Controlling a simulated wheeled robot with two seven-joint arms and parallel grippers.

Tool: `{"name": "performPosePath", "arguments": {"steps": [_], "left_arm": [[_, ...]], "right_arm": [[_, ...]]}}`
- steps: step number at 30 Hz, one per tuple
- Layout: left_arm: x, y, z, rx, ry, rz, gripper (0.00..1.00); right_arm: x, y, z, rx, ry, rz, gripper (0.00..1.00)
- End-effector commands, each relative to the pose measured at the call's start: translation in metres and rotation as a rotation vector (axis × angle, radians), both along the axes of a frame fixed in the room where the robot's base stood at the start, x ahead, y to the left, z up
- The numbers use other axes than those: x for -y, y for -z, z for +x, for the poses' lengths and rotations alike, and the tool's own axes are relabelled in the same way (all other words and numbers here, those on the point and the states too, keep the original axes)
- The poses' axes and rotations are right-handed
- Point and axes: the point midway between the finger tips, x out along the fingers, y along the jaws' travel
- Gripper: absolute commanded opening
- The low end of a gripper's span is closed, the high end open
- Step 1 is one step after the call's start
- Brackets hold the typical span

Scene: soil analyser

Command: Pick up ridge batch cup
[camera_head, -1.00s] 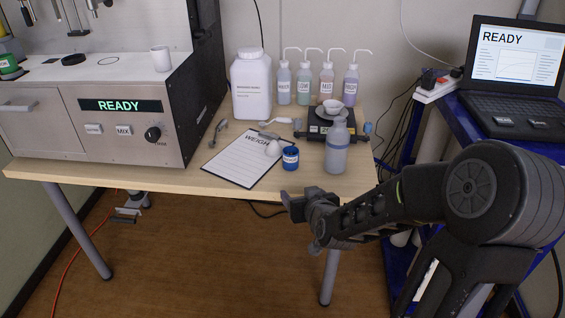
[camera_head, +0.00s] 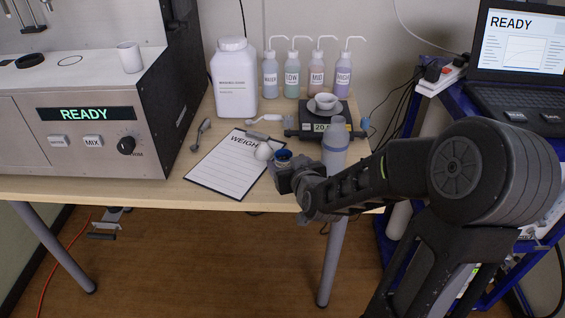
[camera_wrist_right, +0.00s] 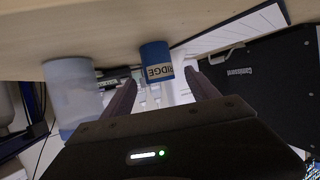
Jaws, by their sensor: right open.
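The ridge batch cup (camera_head: 283,154) is a small blue cup with a pale label. It stands upright on the table beside the clipboard, its lower part hidden behind my right gripper (camera_head: 286,177) in the head view. In the right wrist view the cup (camera_wrist_right: 157,55) shows its "RIDGE" label and sits ahead of and between the two fingertips of my right gripper (camera_wrist_right: 160,80). The right gripper is open and empty, and the cup appears to be just beyond the fingers. My left gripper is not in view.
A translucent bottle (camera_head: 335,150) stands close to the right of the cup. It also shows in the wrist view (camera_wrist_right: 73,90). A scale (camera_head: 309,122) stands behind.

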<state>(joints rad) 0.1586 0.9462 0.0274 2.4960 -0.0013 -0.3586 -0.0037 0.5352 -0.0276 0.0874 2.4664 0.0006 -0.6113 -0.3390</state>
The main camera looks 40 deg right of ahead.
Motion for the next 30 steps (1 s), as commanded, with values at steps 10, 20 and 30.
{"name": "performPosePath", "arguments": {"steps": [10, 20, 30], "left_arm": [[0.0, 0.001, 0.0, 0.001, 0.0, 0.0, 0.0], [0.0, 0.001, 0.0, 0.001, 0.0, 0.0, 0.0], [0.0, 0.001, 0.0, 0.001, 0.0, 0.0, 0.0]], "right_arm": [[0.008, 0.01, 0.022, -0.001, 0.0, 0.0, 0.69], [0.01, 0.013, 0.027, -0.001, 0.0, 0.0, 0.69], [0.024, 0.029, 0.065, -0.001, 0.0, 0.0, 0.69]]}}
